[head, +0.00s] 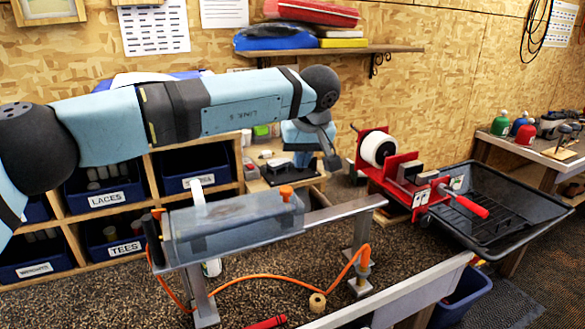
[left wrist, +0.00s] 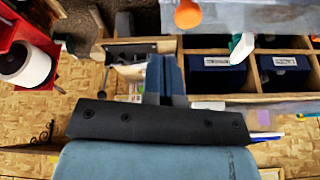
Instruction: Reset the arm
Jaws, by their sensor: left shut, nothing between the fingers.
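My left arm reaches across the head view from the left and bends down at its dark end joint. My left gripper (head: 301,163) points down behind the bench, in front of the cubby shelf. In the left wrist view its dark fingers (left wrist: 165,66) are together, with nothing between them. It is apart from the clear trough (head: 235,225) and its orange knob (head: 286,192). The knob also shows in the left wrist view (left wrist: 188,14). My right gripper is not in view.
An orange hose (head: 270,277) hangs below the trough. Cubbies with blue bins (head: 105,197) stand behind. A wall shelf (head: 385,49) holds folded items.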

